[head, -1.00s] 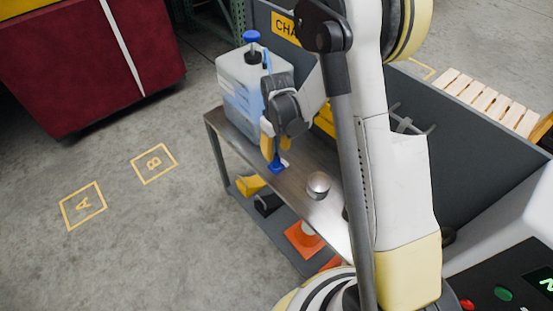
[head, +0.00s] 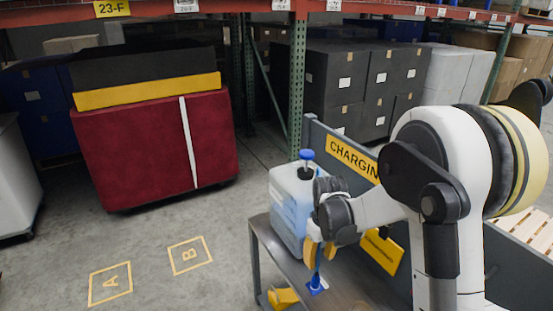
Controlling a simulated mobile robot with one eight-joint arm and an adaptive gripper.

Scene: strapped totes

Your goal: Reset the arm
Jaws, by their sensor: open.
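My gripper (head: 320,249) is at the right of centre in the head view, above a metal bench and close to the front right of a translucent jug. Its yellow fingers point down and are open. A slim blue item with a flat blue foot (head: 317,284) shows just below and between the fingers. I cannot tell whether the fingers touch it. My white and dark arm reaches in from the right and hides part of the bench.
The jug (head: 285,210) with a blue cap stands on the metal bench (head: 268,238). A grey panel with a yellow CHARGING sign (head: 352,158) is behind. A red strapped tote (head: 150,150) stands back left. Floor marks A (head: 110,283) and B (head: 190,255) are empty, with clear floor around them.

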